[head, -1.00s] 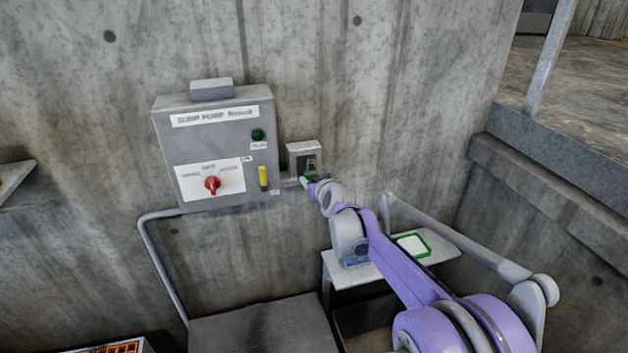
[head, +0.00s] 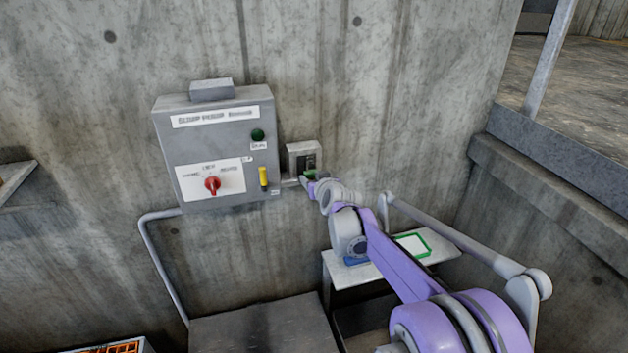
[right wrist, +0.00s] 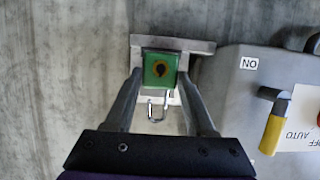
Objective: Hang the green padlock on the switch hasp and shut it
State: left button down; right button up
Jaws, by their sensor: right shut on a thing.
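My right gripper (right wrist: 160,73) is shut on the green padlock (right wrist: 161,67), with one finger on each side of its body. I cannot tell whether the shackle is through a hasp or closed. Behind the padlock is a small grey wall box (right wrist: 200,47). In the head view this box (head: 303,150) is right of the control panel, with the padlock (head: 309,174) at its lower edge. My left gripper is out of view.
The grey control panel (head: 184,150) has a red knob (head: 212,185), a green button (head: 257,134) and a yellow handle (head: 263,177) close to my gripper. A small table (head: 350,275) with a green-edged white pad (head: 412,244) stands under my right arm.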

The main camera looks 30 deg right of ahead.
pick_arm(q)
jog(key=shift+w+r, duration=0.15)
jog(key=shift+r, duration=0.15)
pick_arm(e)
jog(key=shift+w+d, duration=0.2)
jog(key=shift+w, duration=0.7)
jog(key=shift+w+d, duration=0.2)
jog(key=shift+w, duration=0.65)
jog(key=shift+f, duration=0.15)
jog(key=o, duration=1.3)
jog(key=shift+c, duration=0.5)
jog(key=shift+p+v, duration=0.75)
jog(key=shift+v, duration=2.75)
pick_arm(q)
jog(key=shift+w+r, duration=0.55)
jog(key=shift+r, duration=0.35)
pick_arm(e)
jog(key=shift+s, duration=0.1)
